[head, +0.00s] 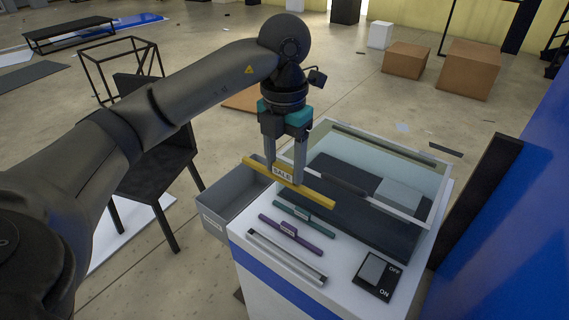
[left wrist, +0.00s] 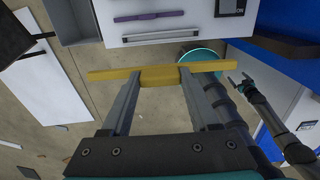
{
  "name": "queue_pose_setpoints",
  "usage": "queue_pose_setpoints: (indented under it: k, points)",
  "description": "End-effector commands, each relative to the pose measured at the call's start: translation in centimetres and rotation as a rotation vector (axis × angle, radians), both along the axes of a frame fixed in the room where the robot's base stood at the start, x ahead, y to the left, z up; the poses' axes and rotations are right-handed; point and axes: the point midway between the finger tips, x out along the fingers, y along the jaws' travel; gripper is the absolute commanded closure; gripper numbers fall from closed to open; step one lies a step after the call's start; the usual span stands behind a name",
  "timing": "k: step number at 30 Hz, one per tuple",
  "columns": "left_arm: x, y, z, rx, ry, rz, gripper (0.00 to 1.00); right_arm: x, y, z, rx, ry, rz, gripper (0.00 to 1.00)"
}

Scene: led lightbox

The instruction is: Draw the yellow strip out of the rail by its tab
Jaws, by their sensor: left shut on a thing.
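In the left wrist view the yellow strip (left wrist: 108,74) lies crosswise between the fingertips. The pale metal rail (head: 287,257) runs along the front of the white lightbox top, apart from the strip, with no yellow in it. What looks like my right gripper (left wrist: 239,81) shows small at the right of the left wrist view; its opening is unclear.
A green strip (head: 304,217) and a purple strip (head: 290,235) lie on the lightbox top (head: 330,245). A grey bin (head: 222,212) is attached on its left. A switch panel (head: 373,275) sits at front right. A glass-walled box (head: 330,140) rises behind. A black chair (head: 150,165) stands left.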

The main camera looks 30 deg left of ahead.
Motion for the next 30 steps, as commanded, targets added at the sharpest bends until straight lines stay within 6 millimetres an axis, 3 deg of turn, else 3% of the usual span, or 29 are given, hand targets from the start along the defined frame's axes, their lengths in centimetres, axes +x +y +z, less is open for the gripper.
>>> queue_pose_setpoints:
  k: [9,17,30]
  points:
    - [0.0,0.0,2.5,0.001,0.000,0.001,0.92,0.0,0.0,2.0,0.000,0.000,0.000,0.00]
    - [0.0,0.0,3.2,0.001,0.000,0.001,0.92,0.0,0.0,2.6,0.000,0.000,0.000,0.00]
    - [0.0,0.0,7.2,0.000,-0.001,0.001,0.92,0.0,0.0,5.8,0.000,0.000,0.001,0.00]
